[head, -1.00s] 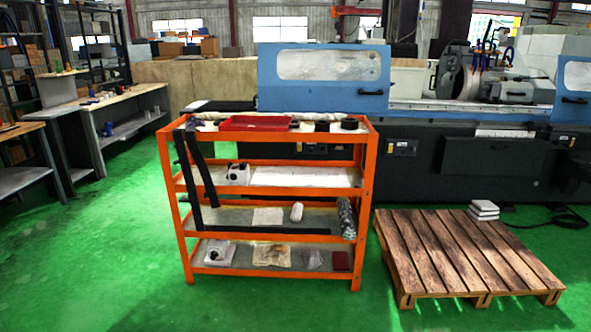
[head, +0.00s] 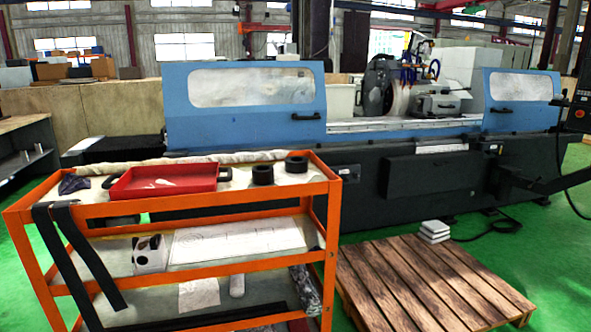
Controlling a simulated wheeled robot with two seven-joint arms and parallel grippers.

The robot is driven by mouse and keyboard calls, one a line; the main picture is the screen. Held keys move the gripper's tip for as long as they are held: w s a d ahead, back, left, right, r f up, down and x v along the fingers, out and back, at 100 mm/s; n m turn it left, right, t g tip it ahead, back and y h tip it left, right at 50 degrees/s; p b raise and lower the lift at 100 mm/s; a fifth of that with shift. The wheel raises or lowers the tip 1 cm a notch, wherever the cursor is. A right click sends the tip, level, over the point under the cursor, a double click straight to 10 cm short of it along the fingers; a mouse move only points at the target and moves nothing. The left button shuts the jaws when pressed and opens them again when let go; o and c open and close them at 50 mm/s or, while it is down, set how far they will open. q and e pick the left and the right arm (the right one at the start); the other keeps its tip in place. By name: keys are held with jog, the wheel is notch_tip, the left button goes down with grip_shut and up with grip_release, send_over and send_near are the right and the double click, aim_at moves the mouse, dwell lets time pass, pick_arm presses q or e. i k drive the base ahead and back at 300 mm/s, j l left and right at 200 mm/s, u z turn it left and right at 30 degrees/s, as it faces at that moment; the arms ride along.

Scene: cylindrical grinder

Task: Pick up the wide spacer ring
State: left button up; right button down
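Two black rings lie on the top shelf of the orange cart, right of the red tray. The nearer ring (head: 262,175) stands just right of the tray, and the other ring (head: 296,165) is a little farther back and right. They are close in size, and I cannot tell from here which is the wide spacer ring. Neither of my grippers is in view.
The orange cart (head: 334,245) stands ahead, with a red tray (head: 165,180) on top and black straps (head: 72,250) hanging at its left. A wooden pallet (head: 425,285) lies to its right. The blue grinder (head: 245,125) stands behind.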

aim_at(293, 164)
jog(key=i+j+z, duration=0.3)
jog(key=i+j, duration=0.5)
